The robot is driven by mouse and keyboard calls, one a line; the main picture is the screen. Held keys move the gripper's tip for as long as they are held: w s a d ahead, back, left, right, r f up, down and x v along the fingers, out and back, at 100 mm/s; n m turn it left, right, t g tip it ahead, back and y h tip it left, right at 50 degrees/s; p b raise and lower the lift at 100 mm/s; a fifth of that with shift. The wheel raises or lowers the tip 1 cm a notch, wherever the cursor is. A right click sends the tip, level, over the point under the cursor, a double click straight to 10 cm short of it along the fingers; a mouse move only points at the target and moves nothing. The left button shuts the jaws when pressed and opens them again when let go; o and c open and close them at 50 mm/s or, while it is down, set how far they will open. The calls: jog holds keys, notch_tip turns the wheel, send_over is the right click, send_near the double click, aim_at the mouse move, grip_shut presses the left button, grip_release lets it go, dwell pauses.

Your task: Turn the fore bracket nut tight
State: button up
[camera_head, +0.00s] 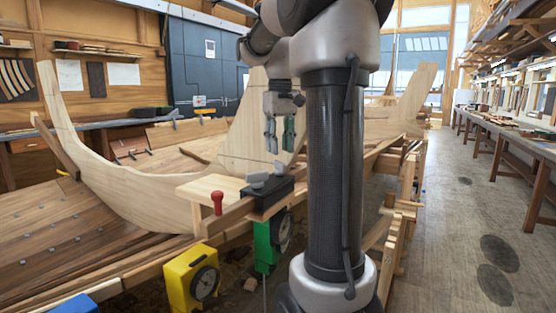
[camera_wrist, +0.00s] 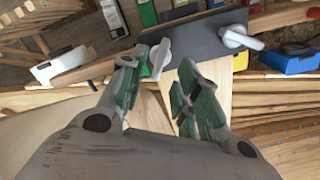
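A dark bracket (camera_head: 268,199) lies on a pale wooden board and carries two grey wing-shaped nuts, a nearer one (camera_head: 257,183) and a farther one (camera_head: 281,168). The bracket also shows in the wrist view (camera_wrist: 203,46), with one nut (camera_wrist: 161,58) at its left and one (camera_wrist: 241,39) at its right. I cannot tell which is the fore nut. My gripper (camera_head: 279,140) points down above the farther nut, apart from it. In the wrist view my gripper (camera_wrist: 158,75) is open, its green fingertips either side of the left nut's line, with nothing held.
A yellow dial box (camera_head: 194,279) and a green one (camera_head: 268,244) hang below. The planked hull (camera_head: 70,235) fills the left; open floor (camera_head: 470,230) lies right.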

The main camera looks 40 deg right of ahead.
aim_at(280, 162)
jog(key=shift+f, duration=2.4)
grip_shut()
